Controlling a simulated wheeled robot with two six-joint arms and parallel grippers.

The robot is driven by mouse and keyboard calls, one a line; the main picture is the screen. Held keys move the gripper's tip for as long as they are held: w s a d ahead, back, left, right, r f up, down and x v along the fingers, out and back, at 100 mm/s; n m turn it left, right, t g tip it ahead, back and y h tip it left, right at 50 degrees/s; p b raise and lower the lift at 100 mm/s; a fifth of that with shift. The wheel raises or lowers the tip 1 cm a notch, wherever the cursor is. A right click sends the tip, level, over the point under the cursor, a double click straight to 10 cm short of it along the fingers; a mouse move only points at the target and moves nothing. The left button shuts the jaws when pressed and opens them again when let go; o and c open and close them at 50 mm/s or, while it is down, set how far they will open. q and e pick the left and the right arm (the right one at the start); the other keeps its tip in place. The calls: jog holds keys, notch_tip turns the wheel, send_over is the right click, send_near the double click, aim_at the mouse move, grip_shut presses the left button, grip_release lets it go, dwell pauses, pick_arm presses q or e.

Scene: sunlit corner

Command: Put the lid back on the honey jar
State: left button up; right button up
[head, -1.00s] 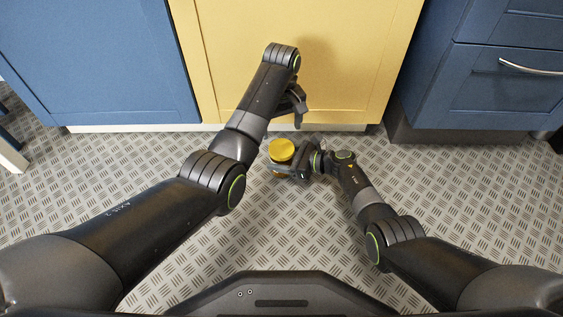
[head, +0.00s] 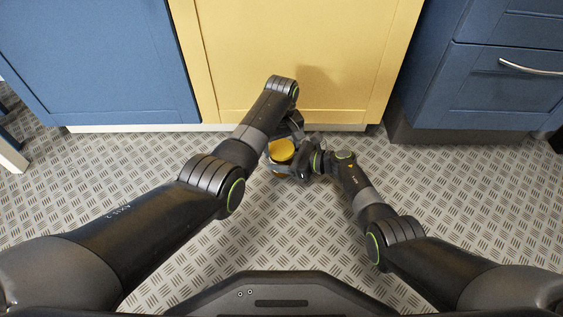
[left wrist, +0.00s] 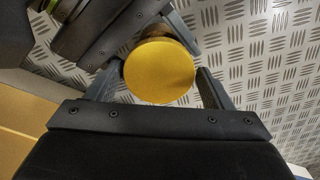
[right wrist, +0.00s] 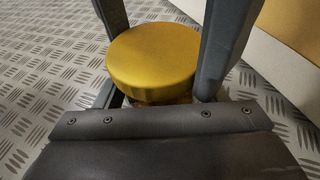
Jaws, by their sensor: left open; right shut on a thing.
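The honey jar shows a round yellow lid (head: 281,150) on its top, and a narrow amber band of the jar (right wrist: 165,99) shows under the lid in the right wrist view. I cannot tell whether the lid is fully seated. My right gripper (head: 285,173) is shut on the jar below the lid and holds it upright or nearly so. My left gripper (left wrist: 158,82) is open above the jar, its two fingers apart on either side of the lid. The left wrist view shows a gap between the lid and the right-hand finger. In the head view my left arm partly hides that gripper.
A yellow cabinet door (head: 300,50) stands just beyond the grippers, with blue cabinets (head: 90,60) on the left and blue drawers (head: 500,90) on the right. The patterned metal floor (head: 300,235) is clear around the jar.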

pick_arm(q)
jog(key=c, duration=0.8)
jog(key=shift+m, duration=1.7)
jog(key=o, duration=1.1)
jog(key=shift+d, duration=0.15)
jog(key=shift+r, duration=0.1)
